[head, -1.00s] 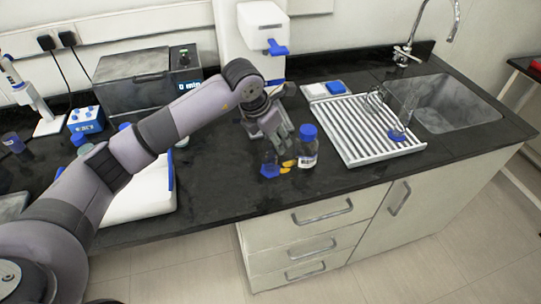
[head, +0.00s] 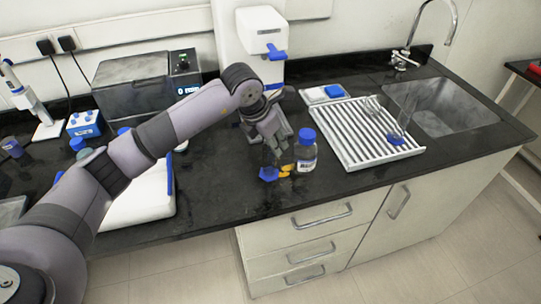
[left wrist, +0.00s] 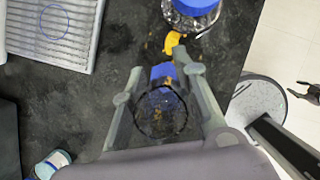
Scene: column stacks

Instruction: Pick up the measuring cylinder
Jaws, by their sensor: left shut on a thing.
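The measuring cylinder (head: 268,173) is clear with a blue base and stands on the dark worktop near its front edge. In the left wrist view the cylinder (left wrist: 162,72) shows between the fingers, its round clear rim towards the camera and blue at the far end. My left gripper (head: 276,140) comes down on it from behind and above, and its fingers are shut on the clear body. The fingers partly hide the cylinder in the head view. My right gripper is in neither view.
A blue-capped bottle (head: 307,152) stands close to the right of the cylinder, with a small yellow thing (head: 287,168) between them. A white draining rack (head: 350,158) and the sink (head: 450,100) lie further right. Bare worktop (head: 220,185) is on the left.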

